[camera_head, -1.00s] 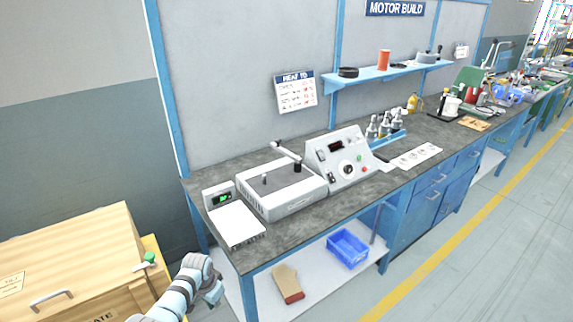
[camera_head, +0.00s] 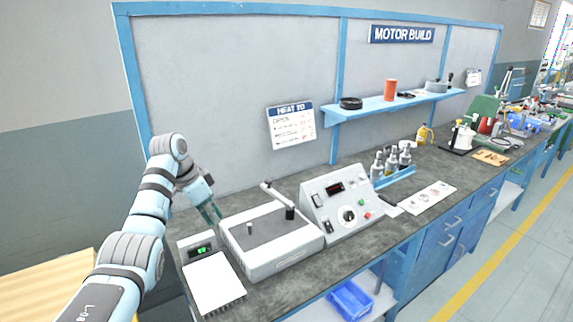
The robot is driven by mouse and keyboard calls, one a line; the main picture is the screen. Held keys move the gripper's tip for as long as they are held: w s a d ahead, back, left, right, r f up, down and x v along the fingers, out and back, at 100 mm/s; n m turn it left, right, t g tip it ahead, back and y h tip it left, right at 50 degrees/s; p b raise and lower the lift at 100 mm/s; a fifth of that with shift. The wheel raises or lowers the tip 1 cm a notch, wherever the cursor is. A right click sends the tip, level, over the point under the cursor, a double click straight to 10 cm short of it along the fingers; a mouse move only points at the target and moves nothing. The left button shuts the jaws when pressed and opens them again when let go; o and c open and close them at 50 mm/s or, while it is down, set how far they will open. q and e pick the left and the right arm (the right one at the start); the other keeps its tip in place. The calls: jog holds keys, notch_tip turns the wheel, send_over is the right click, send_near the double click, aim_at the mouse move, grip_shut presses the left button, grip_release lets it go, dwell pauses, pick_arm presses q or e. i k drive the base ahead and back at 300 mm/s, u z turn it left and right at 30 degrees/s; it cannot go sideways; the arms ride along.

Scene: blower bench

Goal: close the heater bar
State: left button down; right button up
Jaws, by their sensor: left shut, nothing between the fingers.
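The heater (camera_head: 275,257) is a pale box with a dark grey top plate on the bench. Its heater bar (camera_head: 277,195) is a light arm at the back right of the box, slanting up to the left from a black post (camera_head: 290,213). It appears swung off the plate, toward the back. A small grey knob (camera_head: 249,229) stands on the plate's left part. My left gripper (camera_head: 212,218) points down behind the small scale, left of the heater. It is shut and empty, apart from the bar. My right gripper is out of view.
A scale (camera_head: 213,284) with a green display stands left of the heater. A sloped control box (camera_head: 338,205) stands right of it. Bottles (camera_head: 390,160) are further right. A wall panel (camera_head: 230,90) rises behind the bench, and a shelf (camera_head: 385,104) overhangs its back right.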

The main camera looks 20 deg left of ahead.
aim_at(266, 187)
jog(key=i, duration=1.4)
